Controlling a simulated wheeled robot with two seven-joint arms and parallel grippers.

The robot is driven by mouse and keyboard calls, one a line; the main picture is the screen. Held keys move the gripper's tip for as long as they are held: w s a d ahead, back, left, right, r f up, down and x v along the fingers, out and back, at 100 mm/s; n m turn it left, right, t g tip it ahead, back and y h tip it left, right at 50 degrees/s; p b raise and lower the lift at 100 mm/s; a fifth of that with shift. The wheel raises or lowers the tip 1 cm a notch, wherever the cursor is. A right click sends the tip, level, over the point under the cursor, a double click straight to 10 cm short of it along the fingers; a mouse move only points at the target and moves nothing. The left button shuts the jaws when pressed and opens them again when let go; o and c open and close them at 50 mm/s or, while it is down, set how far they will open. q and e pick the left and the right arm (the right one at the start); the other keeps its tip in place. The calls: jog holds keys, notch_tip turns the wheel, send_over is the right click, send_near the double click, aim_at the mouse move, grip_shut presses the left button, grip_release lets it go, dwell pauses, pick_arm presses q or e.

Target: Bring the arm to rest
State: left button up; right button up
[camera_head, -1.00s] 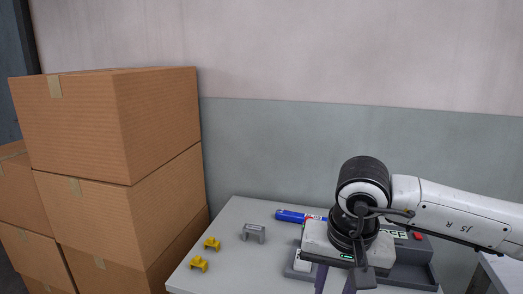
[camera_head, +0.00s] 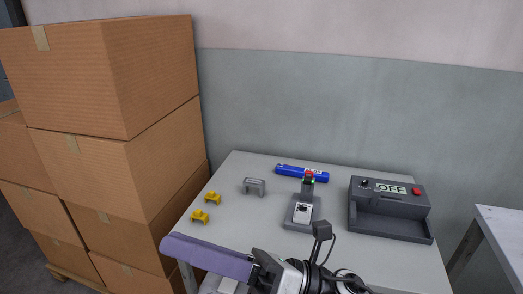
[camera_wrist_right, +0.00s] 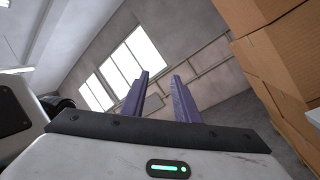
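My right gripper (camera_head: 178,245) is at the bottom of the head view, in front of the table's near edge, with its purple finger side pointing left. In the right wrist view its two purple fingers (camera_wrist_right: 160,82) stand apart with nothing between them. The arm behind it is mostly cut off by the bottom of the head view. My left gripper is in neither view.
The grey table (camera_head: 375,262) holds a device marked OFF (camera_head: 392,198), a small grey stand (camera_head: 303,208), a blue tube (camera_head: 290,171), a grey bracket (camera_head: 254,186) and two yellow brackets (camera_head: 206,205). Cardboard boxes (camera_head: 150,75) are stacked at left.

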jog(key=w+d+f+m+t+h, duration=0.6)
jog(key=m+t, duration=0.5)
jog(key=m, duration=0.6)
jog(key=w+d+f+m+t+h, duration=0.1)
jog(key=d+f+m+h, duration=0.35)
jog(key=f+m, duration=0.3)
jog(key=d+f+m+t+h, duration=0.1)
jog(key=d+f+m+h, duration=0.3)
jog(key=d+f+m, duration=0.4)
jog(key=s+d+f+m+g+h, duration=0.2)
jog(key=s+d+f+m+g, duration=0.1)
jog(key=s+f, duration=0.5)
jog(key=s+d+f+m+g+h, duration=0.3)
jog(key=s+f, duration=0.5)
jog(key=f, duration=0.5)
jog(key=d+m+g, duration=0.1)
jog(key=d+m, duration=0.1)
jog(key=m, duration=0.1)
jog(key=shift+s+d, duration=0.15)
jog(key=shift+s, duration=0.2)
